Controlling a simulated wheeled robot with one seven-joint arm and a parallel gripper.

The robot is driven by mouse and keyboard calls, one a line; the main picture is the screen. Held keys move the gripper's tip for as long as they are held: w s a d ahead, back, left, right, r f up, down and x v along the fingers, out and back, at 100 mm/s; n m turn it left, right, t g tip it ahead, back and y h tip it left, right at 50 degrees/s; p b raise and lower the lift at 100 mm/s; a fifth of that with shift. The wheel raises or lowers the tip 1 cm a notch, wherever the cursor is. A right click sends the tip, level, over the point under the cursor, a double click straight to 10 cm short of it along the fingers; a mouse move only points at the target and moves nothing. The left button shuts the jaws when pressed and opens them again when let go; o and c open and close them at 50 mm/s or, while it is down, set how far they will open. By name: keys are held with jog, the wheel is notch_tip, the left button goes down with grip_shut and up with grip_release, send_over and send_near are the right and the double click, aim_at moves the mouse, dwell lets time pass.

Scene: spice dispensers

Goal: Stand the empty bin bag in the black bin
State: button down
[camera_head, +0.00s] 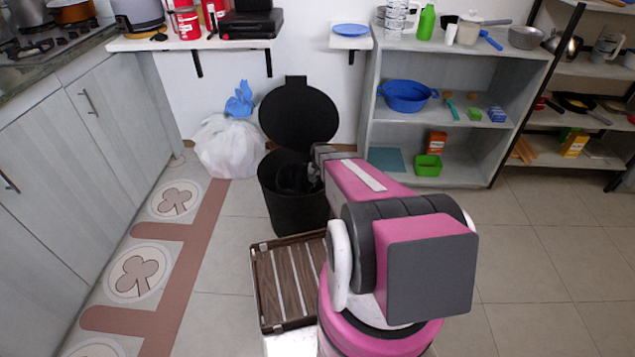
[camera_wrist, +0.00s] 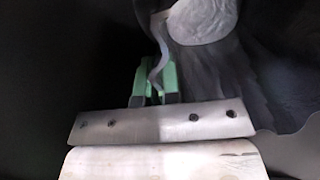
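The black bin (camera_head: 297,215) stands on the floor with its round lid (camera_head: 298,112) raised against the wall. Dark, crumpled material that looks like the empty bin bag (camera_head: 290,178) shows inside the bin's mouth. My gripper reaches into the mouth from the right; its fingertips are hidden in the head view. In the wrist view my gripper's green fingertips (camera_wrist: 155,84) are close together, with a thin grey fold of the bag (camera_wrist: 157,68) pinched between them. Dark bag or bin surfaces surround the fingers, and I cannot tell where one ends and the other begins.
A full white bag with a blue top (camera_head: 230,145) sits left of the bin. A wooden slatted crate or stool (camera_head: 265,290) stands in front of it. Grey shelves (camera_head: 450,180) stand to the right, cabinets (camera_head: 90,150) to the left. Floor at the right is clear.

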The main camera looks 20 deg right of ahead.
jog(key=c, duration=1.2)
grip_release()
jog(key=shift+c, duration=0.2)
jog(key=shift+r, duration=0.15)
notch_tip(320, 180, up, 10)
jog(key=w+d, duration=0.1)
jog(key=shift+w+r, duration=0.15)
jog(key=shift+r, duration=0.05)
